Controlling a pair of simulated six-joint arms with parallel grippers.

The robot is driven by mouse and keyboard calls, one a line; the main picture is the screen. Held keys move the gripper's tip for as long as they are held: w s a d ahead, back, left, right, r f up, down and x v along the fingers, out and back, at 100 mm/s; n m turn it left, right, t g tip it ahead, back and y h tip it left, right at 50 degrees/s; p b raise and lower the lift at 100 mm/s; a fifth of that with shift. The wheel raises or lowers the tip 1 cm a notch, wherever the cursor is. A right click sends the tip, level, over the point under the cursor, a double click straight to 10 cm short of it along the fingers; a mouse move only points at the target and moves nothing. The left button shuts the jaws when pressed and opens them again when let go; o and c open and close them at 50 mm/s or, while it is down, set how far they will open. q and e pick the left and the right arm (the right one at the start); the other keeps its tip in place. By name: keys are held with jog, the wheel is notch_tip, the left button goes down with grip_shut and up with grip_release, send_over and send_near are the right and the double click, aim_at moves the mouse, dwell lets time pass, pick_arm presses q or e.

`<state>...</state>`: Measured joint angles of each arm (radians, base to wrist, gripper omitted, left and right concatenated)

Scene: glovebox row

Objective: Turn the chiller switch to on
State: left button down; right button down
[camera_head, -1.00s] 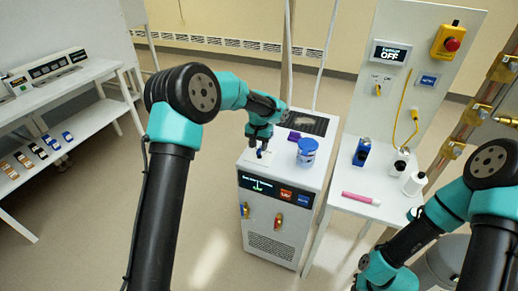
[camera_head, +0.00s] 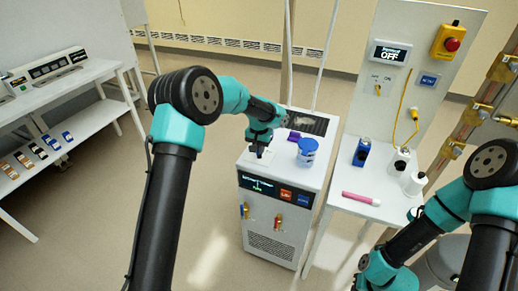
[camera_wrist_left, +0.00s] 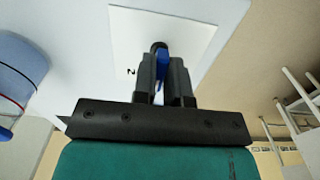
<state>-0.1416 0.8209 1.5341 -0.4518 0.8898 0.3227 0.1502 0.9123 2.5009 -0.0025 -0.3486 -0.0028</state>
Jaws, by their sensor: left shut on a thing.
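The chiller (camera_head: 268,243) is a white cabinet with a dark display (camera_head: 258,186) on its upper front. My left gripper (camera_head: 260,152) is at the left part of its top. In the left wrist view the left gripper (camera_wrist_left: 162,88) is shut on a blue switch handle (camera_wrist_left: 163,64), on a white plate (camera_wrist_left: 190,38) with part of a label, an "N", showing. The fingers hide most of the handle and label, so its exact setting cannot be told. My right arm is at the right, its gripper out of sight.
A blue-lidded jar (camera_head: 306,152) and a purple piece (camera_head: 293,136) stand on the chiller top beside the gripper. The white bench to the right holds a pink tube (camera_head: 361,198) and a blue block (camera_head: 362,152). The panel display (camera_head: 390,53) above reads OFF.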

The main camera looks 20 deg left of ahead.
pick_arm(q)
jog(key=shift+m, duration=0.3)
jog(key=shift+a+m, duration=0.1)
jog(key=shift+m, duration=2.6)
jog(key=shift+w, duration=0.1)
jog(key=c, duration=1.2)
grip_release()
jog(key=shift+o, duration=0.2)
jog(key=shift+r, duration=0.1)
notch_tip(320, 180, up, 17)
jog(key=shift+r, duration=0.15)
